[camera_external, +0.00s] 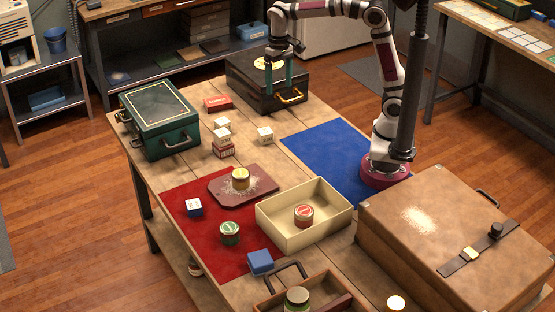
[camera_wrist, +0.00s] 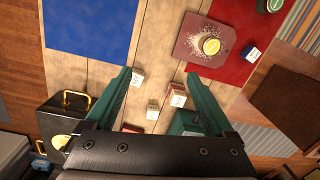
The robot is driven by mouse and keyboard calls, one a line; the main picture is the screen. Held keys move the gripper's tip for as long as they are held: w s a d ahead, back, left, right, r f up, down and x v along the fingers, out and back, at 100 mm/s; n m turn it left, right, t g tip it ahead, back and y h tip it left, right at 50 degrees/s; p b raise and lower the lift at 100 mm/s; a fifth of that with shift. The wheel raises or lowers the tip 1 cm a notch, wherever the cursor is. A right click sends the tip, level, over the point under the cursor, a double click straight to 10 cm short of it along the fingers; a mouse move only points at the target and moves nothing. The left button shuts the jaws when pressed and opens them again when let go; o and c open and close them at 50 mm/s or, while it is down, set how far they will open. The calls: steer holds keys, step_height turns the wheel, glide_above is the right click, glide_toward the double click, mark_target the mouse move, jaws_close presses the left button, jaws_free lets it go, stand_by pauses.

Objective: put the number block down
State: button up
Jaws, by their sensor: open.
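Several small pale blocks with markings stand on the wooden table; I cannot tell which is the number block. One block (camera_external: 265,135) stands alone near the blue mat; it also shows in the wrist view (camera_wrist: 138,79), beside a fingertip in the picture. Another pale block (camera_external: 222,124) stands to its left, behind a pale block (camera_external: 223,137) that sits on a red-sided one (camera_external: 224,151). A blue block with a white marked face (camera_external: 194,208) is on the red mat. My gripper (camera_external: 279,86) is open and empty, raised near the black case; its teal fingers (camera_wrist: 161,78) are spread.
A black case (camera_external: 250,92) and green case (camera_external: 165,138) stand at the back. A blue mat (camera_external: 325,150) is bare. The red mat (camera_external: 185,235) bears a plate (camera_external: 262,188) with a tin and a green tin (camera_external: 230,233). A cream tray (camera_external: 330,232) holds another tin.

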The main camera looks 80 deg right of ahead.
steer(key=s+a+f, duration=0.1)
steer(key=s+f, duration=0.2)
steer(key=s, duration=0.8)
steer(key=s+f+n, duration=0.1)
steer(key=s+f, duration=0.3)
steer(key=s, duration=0.8)
steer(key=shift+s+a+f+y, duration=0.2)
steer(key=shift+a+f+y, duration=0.05)
steer(key=shift+a+y, duration=0.15)
